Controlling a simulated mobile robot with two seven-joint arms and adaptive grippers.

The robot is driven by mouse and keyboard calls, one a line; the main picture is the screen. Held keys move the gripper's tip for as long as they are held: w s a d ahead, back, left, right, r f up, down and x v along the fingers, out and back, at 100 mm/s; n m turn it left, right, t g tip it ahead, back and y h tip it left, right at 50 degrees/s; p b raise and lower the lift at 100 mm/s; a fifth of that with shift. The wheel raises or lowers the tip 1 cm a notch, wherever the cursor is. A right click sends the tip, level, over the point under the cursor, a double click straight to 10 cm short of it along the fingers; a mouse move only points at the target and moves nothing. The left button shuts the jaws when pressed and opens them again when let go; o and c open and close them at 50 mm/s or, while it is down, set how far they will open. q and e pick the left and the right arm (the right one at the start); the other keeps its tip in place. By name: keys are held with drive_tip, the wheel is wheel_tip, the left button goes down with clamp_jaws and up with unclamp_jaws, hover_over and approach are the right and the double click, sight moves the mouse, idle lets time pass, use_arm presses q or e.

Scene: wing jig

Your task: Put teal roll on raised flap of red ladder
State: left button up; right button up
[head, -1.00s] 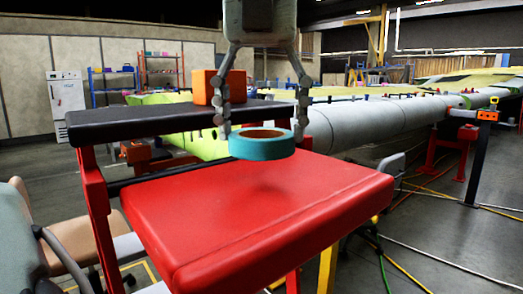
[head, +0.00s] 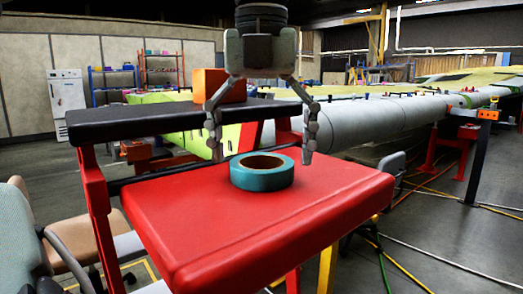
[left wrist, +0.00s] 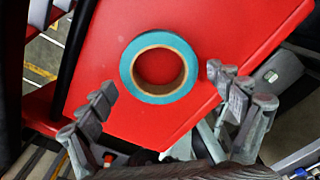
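The teal roll (head: 262,172) lies flat on the red raised flap (head: 190,236) of the red ladder, toward the flap's back edge in the head view. My left gripper (head: 262,150) is open above and behind the roll, its fingers spread wider than the roll and apart from it. In the left wrist view the roll (left wrist: 159,67) shows whole on the red flap (left wrist: 215,30), and the open fingertips (left wrist: 160,80) stand to either side with nothing between them. My right gripper is in neither view.
An orange block (head: 218,86) sits on the black top (head: 140,120) of the ladder, behind the flap. Chairs (head: 70,232) stand at the left. A long grey wing part (head: 370,122) runs behind. The rest of the flap is bare.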

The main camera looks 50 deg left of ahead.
use_arm(q)
drive_tip(key=shift+r, duration=0.1)
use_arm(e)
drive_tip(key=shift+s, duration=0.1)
use_arm(q)
drive_tip(key=shift+r, duration=0.35)
wheel_tip(320, 180, up, 11)
drive_tip(key=shift+r, duration=0.15)
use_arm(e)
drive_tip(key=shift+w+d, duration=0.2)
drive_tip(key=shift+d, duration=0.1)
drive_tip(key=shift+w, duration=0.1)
